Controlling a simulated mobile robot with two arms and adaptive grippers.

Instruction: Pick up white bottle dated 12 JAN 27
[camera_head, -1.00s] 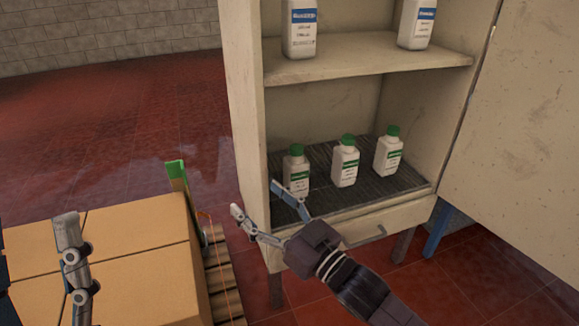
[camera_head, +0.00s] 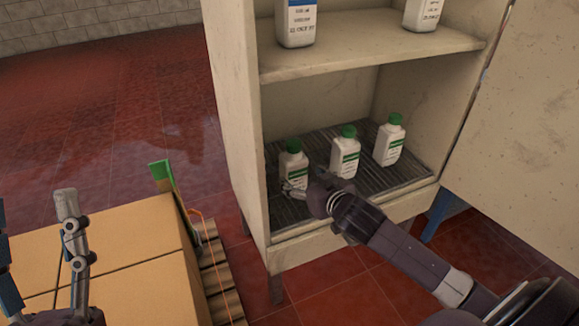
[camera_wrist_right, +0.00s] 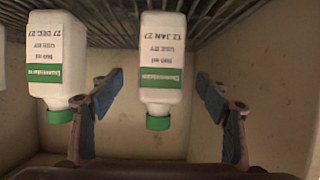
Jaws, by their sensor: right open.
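The white bottle dated 12 JAN 27 (camera_wrist_right: 162,60) has a green cap and green label band. It appears upside down in the right wrist view, between the fingers of my open right gripper (camera_wrist_right: 159,84), with visible gaps on both sides. In the head view it is the leftmost lower-shelf bottle (camera_head: 292,165), upright, with my right gripper (camera_head: 306,184) in front of it. Its date is unreadable there. My left gripper (camera_head: 70,220) is partly in view at the lower left, over the boxes; its opening is unclear.
A similar bottle dated 27 DEC 27 (camera_wrist_right: 57,62) stands close beside it; another green-capped bottle (camera_head: 389,141) stands further right. The cabinet's upper shelf (camera_head: 370,48) holds blue-labelled bottles. Cardboard boxes (camera_head: 130,235) sit on a pallet (camera_head: 217,275) at left.

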